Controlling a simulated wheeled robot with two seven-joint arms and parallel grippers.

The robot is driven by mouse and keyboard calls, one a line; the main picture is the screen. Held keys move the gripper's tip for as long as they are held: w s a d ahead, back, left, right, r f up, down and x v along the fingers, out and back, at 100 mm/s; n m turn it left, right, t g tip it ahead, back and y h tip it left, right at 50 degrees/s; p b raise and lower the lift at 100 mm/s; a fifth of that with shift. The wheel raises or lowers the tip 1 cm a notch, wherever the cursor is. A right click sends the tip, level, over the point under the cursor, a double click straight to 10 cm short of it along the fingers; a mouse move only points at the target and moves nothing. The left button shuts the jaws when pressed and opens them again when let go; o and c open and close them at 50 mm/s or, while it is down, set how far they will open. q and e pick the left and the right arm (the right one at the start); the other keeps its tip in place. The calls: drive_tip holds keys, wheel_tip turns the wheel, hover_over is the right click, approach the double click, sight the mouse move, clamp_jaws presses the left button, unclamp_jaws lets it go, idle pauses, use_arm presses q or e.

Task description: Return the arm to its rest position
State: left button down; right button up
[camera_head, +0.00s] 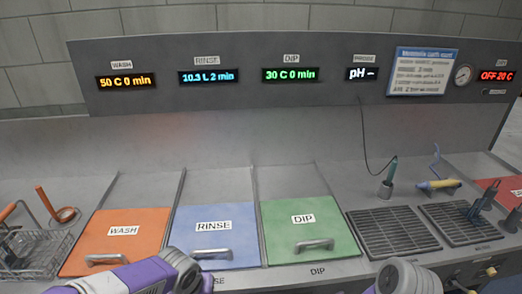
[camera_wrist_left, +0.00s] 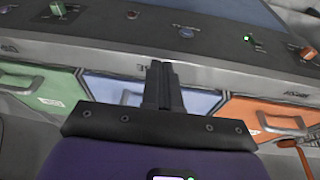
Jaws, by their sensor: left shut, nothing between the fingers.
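My left gripper (camera_wrist_left: 161,88) shows in the left wrist view with its two dark fingers together and nothing between them. The fingers point towards the front of the station, over the blue lid's area. In the head view my purple left arm comes in at the bottom left, in front of the orange WASH lid (camera_head: 124,238) and blue RINSE lid (camera_head: 214,232); its fingertips cannot be made out there. Part of my right arm shows at the bottom right of the head view, but its gripper is out of view.
The green DIP lid (camera_head: 308,228) lies beside the blue one; all three lids lie flat with front handles. A wire basket (camera_head: 35,252) stands at the left. Dark grates (camera_head: 393,232), a probe in a cup (camera_head: 388,180) and a blue-yellow tool (camera_head: 438,186) are at the right.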

use_arm(q)
drive_tip(key=s+d+f+g+h, duration=0.1)
drive_tip(key=s+f, duration=0.3)
drive_tip(key=f, duration=0.5)
drive_tip(key=s+d+f+n+h, duration=0.1)
drive_tip(key=s+d+f, duration=0.2)
drive_tip(key=f, duration=0.7)
drive_tip(key=s+d+f+n+g+h, duration=0.1)
drive_tip(key=s+f, duration=0.5)
drive_tip(key=f, duration=0.4)
drive_tip(key=shift+s+d+f+g+h, duration=0.15)
drive_tip(key=shift+d+g+h, duration=0.15)
drive_tip(key=shift+d, duration=0.1)
